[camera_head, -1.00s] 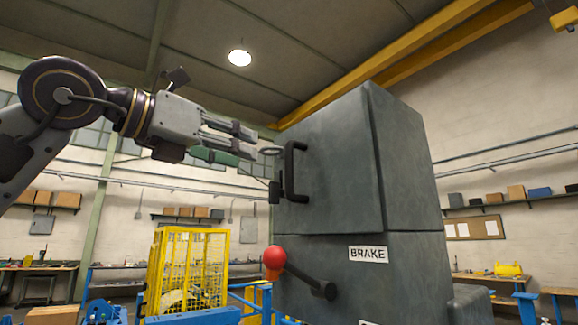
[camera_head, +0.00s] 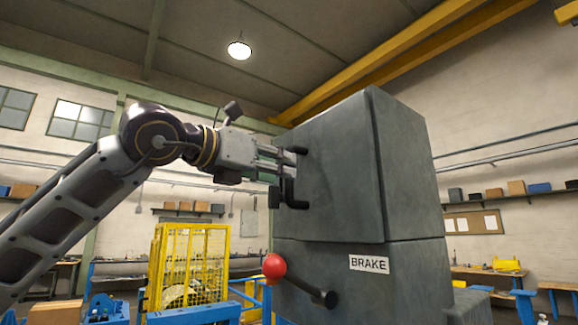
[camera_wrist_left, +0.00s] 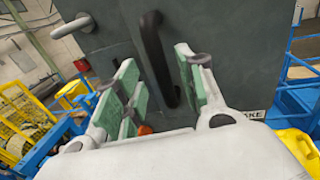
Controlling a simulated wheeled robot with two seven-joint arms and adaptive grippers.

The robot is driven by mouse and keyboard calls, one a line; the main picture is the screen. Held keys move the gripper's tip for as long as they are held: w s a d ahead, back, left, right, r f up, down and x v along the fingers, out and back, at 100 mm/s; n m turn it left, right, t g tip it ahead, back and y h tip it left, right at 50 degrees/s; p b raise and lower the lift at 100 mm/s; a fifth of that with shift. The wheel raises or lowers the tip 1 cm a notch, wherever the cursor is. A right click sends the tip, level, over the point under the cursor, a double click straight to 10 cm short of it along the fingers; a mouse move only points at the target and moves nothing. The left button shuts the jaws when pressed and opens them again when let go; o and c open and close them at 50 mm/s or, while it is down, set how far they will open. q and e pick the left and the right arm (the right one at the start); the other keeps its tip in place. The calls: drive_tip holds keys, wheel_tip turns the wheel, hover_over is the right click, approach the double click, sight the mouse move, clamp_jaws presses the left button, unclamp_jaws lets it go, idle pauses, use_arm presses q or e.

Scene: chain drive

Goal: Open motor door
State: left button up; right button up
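The grey motor housing door (camera_head: 325,170) is the upper part of a large dark cabinet in the head view, and it looks shut. A black bar handle (camera_head: 290,192) stands out from its left side. My left gripper (camera_head: 285,160) is at the upper part of this handle. In the left wrist view, my left gripper (camera_wrist_left: 157,57) has its green-padded fingers apart, with the black handle (camera_wrist_left: 158,70) between them in the picture. I see a gap beside the handle and no clear contact. My right gripper is not in view.
A red-knobbed lever (camera_head: 274,266) sticks out below the door, by the BRAKE label (camera_head: 369,264). A grey metal bar (camera_wrist_left: 72,26) stands left of the handle in the left wrist view. A yellow mesh cage (camera_head: 190,262) stands at left behind.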

sight(289, 199)
use_arm(q)
drive_tip(key=shift+p+x, duration=0.55)
drive_tip(key=shift+x, duration=1.5)
clamp_jaws()
